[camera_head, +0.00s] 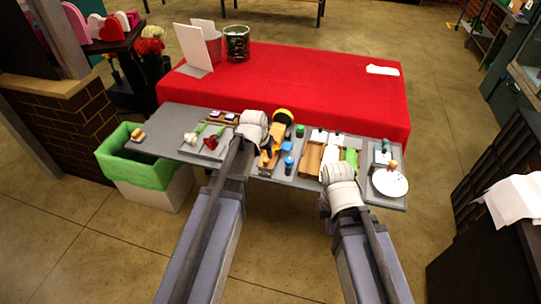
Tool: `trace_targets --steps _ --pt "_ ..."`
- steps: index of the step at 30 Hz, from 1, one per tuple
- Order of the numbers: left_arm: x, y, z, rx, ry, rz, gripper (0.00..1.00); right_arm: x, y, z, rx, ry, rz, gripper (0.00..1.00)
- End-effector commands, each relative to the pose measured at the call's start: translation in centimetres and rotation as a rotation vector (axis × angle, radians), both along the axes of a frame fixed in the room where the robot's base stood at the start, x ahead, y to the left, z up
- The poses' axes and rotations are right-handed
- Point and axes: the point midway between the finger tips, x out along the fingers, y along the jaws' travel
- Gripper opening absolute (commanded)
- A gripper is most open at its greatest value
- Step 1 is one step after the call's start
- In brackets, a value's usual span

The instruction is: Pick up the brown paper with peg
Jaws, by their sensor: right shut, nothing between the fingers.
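The brown paper (311,159) lies on the grey work table, left of a white sheet (331,155) and a green sheet (350,157). Small dark and white pieces sit at the sheets' far ends; I cannot tell which is a peg. My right gripper (335,170) is shut and empty, over the near end of the white sheet, just right of the brown paper. My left gripper (257,124) is over the table further left, beside a yellow and black tool (284,116); its fingers are hidden by its own wrist.
Flowers (210,143) lie on a tray at the left. Blue and green containers (289,163) stand between the tool and the brown paper. A white plate (390,183) sits at the right end. A green-lined bin (145,170) stands at the left. A red-covered table (300,85) lies behind.

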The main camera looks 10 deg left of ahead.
Motion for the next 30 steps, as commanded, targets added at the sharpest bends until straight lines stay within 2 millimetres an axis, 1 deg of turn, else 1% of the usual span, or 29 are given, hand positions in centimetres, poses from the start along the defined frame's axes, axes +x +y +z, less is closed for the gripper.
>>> trace_targets --steps 9,12,21,30 --pt "1.1 -0.2 -3.9 0.000 0.000 0.000 0.38 0.0 0.0 -3.9 0.000 0.000 0.000 0.00" --pt "1.5 -0.2 -4.7 0.000 0.000 0.000 0.38 0.0 0.0 -4.7 0.000 0.000 0.000 0.00" --pt "1.6 -0.2 -4.7 0.000 0.000 0.000 0.36 0.0 0.0 -4.6 0.000 0.000 0.000 0.00" --pt "1.6 -0.2 -4.7 0.000 0.000 0.000 0.03 0.0 0.0 -4.7 0.000 0.000 0.000 0.00"
